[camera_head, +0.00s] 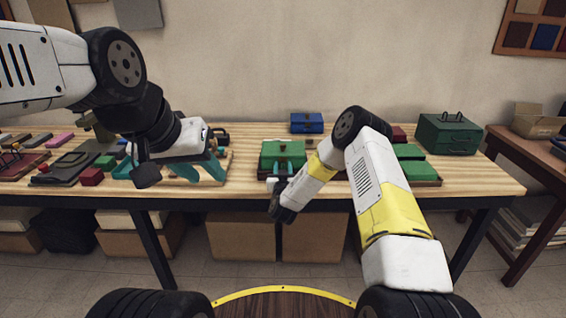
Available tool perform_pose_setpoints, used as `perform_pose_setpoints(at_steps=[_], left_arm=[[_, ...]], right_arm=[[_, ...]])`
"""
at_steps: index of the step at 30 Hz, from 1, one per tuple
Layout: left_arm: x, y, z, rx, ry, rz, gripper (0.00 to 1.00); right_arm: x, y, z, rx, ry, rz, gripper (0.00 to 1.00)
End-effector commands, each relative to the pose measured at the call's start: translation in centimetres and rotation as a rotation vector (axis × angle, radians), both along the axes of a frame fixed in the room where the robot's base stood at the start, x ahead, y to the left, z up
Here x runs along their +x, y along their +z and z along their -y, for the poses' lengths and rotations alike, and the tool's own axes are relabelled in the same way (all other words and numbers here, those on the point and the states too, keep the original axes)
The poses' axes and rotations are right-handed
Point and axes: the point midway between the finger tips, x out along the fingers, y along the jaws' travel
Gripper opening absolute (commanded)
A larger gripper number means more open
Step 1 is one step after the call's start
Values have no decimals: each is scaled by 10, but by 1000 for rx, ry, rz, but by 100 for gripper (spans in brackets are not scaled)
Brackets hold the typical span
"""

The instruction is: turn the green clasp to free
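A green box (290,151) with small brown fittings sits on the table near the middle. Any green clasp on it is too small to make out. My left gripper (201,170) hangs low over the left part of the table.
A blue box (307,123) stands behind the green one. More green covers (408,152) lie to the right, partly behind my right arm. A large dark green case (448,134) stands at the back right. Several small blocks and trays crowd the table's left end.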

Motion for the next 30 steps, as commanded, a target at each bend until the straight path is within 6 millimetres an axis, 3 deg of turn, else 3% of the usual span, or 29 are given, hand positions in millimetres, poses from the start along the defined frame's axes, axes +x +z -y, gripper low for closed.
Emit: perform_pose_setpoints(at_steps=[2,8,20,30], left_arm=[[0,0,0,0,0,0,36],[0,0,0,0,0,0,36],[0,0,0,0,0,0,36],[0,0,0,0,0,0,36]], right_arm=[[0,0,0,0,0,0,35],[0,0,0,0,0,0,0],[0,0,0,-31,0,0,0],[-1,0,-6,-238,4,2,0]])
